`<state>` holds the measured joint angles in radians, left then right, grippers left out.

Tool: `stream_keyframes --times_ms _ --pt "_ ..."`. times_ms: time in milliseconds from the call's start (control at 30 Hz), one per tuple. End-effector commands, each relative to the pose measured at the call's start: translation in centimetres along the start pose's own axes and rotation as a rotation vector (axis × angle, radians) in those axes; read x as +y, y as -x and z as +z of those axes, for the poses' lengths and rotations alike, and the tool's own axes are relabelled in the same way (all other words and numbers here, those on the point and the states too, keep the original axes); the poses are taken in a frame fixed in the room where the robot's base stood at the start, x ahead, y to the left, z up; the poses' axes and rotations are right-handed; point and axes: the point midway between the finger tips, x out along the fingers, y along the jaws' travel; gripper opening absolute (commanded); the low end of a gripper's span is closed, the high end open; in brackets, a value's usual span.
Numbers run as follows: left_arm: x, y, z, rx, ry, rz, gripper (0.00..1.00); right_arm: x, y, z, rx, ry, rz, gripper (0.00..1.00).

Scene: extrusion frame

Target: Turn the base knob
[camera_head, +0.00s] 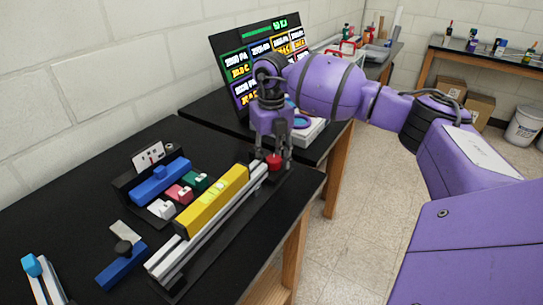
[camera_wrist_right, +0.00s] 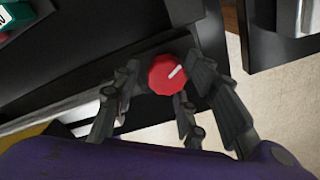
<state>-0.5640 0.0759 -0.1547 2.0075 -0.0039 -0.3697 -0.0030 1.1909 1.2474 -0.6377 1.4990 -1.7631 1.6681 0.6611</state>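The red base knob (camera_head: 274,161) sits at the far end of the silver extrusion (camera_head: 213,222), near the table's right edge. My right gripper (camera_head: 272,160) points down over it, with fingers on either side. In the right wrist view the knob (camera_wrist_right: 167,75) is round with a white pointer mark towards the upper right. It lies between the fingertips of my right gripper (camera_wrist_right: 162,78), which stand apart. A small gap shows on the knob's left; contact on the right cannot be told. My left gripper is not in view.
A yellow level (camera_head: 212,200) lies along the extrusion. Left of it is a black holder with a blue block (camera_head: 160,180) and red, green and white pieces. A monitor (camera_head: 236,60) stands behind my right gripper. A blue clamp-like part (camera_head: 122,265) lies on the front table.

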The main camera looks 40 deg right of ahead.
Motion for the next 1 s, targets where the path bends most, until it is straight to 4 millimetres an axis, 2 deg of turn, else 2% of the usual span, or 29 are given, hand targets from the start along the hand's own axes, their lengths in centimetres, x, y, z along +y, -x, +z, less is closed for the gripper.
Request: stream_keyframes --times_ms 67,367,667,1000 --pt "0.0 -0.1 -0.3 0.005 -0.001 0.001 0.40 0.0 0.0 0.0 0.000 0.000 0.000 0.40" --pt "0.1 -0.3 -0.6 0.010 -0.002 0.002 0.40 0.1 0.0 0.0 0.001 0.001 0.002 0.02" --pt "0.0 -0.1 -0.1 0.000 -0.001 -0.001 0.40 0.3 0.0 -0.1 0.001 0.035 0.005 0.01" --pt "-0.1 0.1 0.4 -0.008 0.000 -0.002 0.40 0.4 0.0 -0.3 0.002 0.248 0.009 0.01"
